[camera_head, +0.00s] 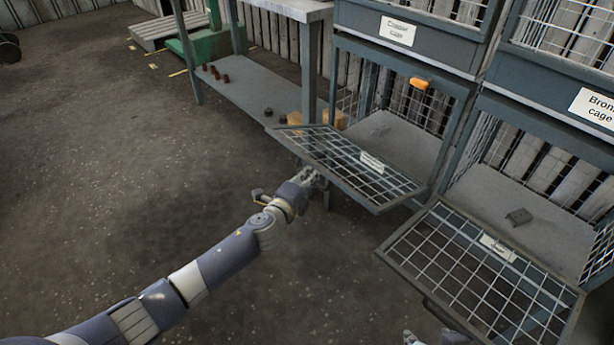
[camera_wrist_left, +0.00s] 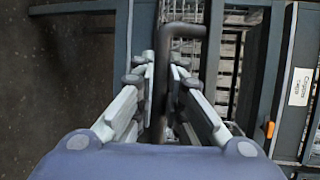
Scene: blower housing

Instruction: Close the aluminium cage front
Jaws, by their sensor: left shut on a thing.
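Two lower cages have their mesh fronts hinged down and open. The left front (camera_head: 345,165) tilts out and slightly down, with a small label I cannot read. My left gripper (camera_head: 312,178) is at its outer edge. In the left wrist view its fingers (camera_wrist_left: 161,85) are closed around a dark bar handle (camera_wrist_left: 180,32). The right front (camera_head: 480,270) also hangs open, with an unreadable label. I cannot tell by label which one is the aluminium cage's. Part of my right gripper (camera_head: 436,339) shows at the bottom edge; its fingers are mostly cut off.
An orange latch (camera_head: 419,83) sits on the beam above the left opening. Upper cages carry copper (camera_head: 398,31) and bronze (camera_head: 597,107) labels. A bench (camera_head: 250,90) stands left of the cages.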

